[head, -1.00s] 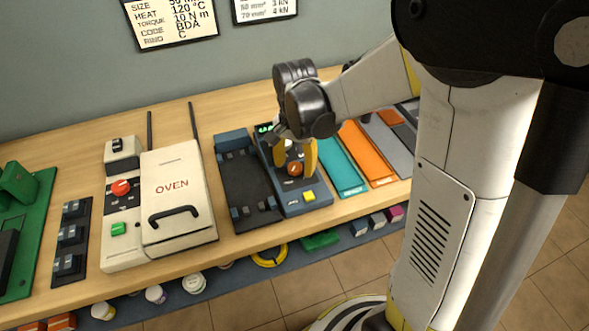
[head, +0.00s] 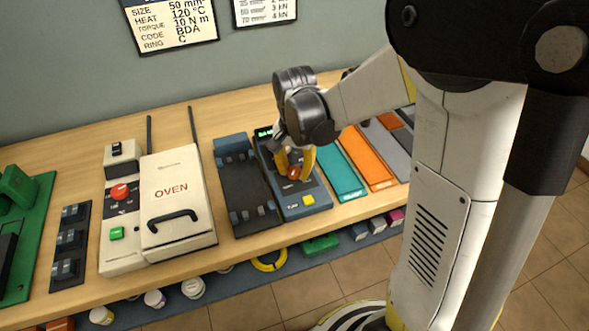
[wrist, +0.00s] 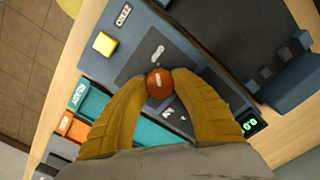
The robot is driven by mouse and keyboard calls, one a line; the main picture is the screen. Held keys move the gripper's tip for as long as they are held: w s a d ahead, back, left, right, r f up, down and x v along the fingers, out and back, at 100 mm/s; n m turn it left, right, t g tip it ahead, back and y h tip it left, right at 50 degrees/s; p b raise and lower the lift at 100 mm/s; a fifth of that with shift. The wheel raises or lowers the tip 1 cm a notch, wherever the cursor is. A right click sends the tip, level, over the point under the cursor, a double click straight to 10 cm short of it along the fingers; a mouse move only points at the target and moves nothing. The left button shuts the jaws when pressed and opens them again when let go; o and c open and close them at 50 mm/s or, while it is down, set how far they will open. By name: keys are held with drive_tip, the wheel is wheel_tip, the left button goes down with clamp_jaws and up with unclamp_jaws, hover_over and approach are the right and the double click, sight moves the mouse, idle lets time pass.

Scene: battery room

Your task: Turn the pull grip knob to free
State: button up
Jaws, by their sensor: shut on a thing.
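The knob (wrist: 160,84) is a small round orange-brown cap with a pale line on its top. It stands on a dark plate on the blue tester (head: 313,190), and shows small in the head view (head: 294,173). My gripper (wrist: 160,77) has its two yellow fingers around the knob, one tip at each side, shut on it. In the wrist view the pale line runs roughly up and down. A white label (wrist: 158,53) lies just above the knob; its word is too small to read. Another label below is partly hidden by a finger.
A yellow button (wrist: 104,43) marked ZERO and a lit green display (wrist: 249,126) are on the tester. The dark clamp bed (head: 246,190) is beside it. Teal (head: 338,170) and orange (head: 368,160) trays lie right; the oven (head: 177,200) stands left.

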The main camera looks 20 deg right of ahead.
drive_tip(key=n, duration=0.8)
drive_tip(key=shift+n+p, duration=0.3)
drive_tip(key=shift+p, duration=0.1)
drive_tip(key=n, duration=0.4)
drive_tip(key=shift+n, duration=2.2)
drive_tip(key=o, duration=1.2)
drive_tip(key=shift+r, duration=0.1)
